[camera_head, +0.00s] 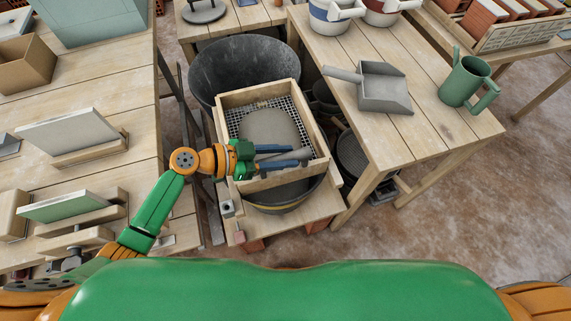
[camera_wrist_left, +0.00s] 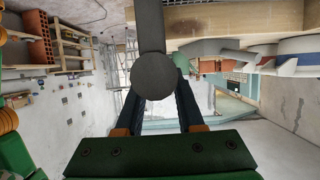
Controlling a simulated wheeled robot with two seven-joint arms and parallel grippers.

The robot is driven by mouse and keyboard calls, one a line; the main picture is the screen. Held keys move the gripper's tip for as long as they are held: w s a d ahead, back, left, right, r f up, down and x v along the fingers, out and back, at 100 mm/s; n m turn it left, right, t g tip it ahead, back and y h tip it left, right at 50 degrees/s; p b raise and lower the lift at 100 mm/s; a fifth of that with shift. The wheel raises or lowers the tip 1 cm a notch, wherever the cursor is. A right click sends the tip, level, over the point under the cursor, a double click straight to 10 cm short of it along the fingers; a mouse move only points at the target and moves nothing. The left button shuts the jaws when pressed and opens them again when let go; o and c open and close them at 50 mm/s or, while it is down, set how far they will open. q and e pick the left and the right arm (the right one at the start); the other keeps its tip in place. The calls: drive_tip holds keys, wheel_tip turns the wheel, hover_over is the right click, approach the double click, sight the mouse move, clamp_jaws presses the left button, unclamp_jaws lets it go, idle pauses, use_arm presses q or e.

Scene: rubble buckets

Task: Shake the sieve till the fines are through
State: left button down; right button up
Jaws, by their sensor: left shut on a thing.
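The sieve (camera_head: 228,102) is a square wooden frame with a wire mesh bottom, in the middle of the head view. A grey heap of material (camera_head: 268,130) lies on its mesh. My left gripper (camera_head: 284,157) is at the sieve's near side, its blue fingers shut on a grey round bar, which I take for the sieve's handle. The bar's round end shows large between the fingers in the left wrist view (camera_wrist_left: 155,77). A dark bucket (camera_head: 285,208) with a yellow band stands under the sieve, mostly hidden. My right gripper is not in view.
A large black tub (camera_head: 240,62) stands behind the sieve. The right-hand table holds a grey scoop (camera_head: 385,90) and a green jug (camera_head: 465,80). The left-hand bench (camera_head: 95,85) holds plastering floats and a cardboard box (camera_head: 27,62). Free floor lies at the right.

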use_arm(q)
drive_tip(key=shift+w+a, duration=0.2)
drive_tip(key=shift+w, duration=0.3)
drive_tip(key=shift+s+d, duration=0.1)
drive_tip(key=shift+s, duration=0.15)
drive_tip(key=c, duration=0.7)
unclamp_jaws()
drive_tip(key=shift+o, duration=0.9)
drive_tip(key=shift+d, duration=0.1)
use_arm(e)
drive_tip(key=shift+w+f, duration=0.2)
use_arm(q)
drive_tip(key=b+v, duration=0.2)
drive_tip(key=v, duration=0.4)
drive_tip(key=shift+s+a+r, duration=0.15)
drive_tip(key=shift+a+r, duration=0.1)
drive_tip(key=shift+a, duration=0.25)
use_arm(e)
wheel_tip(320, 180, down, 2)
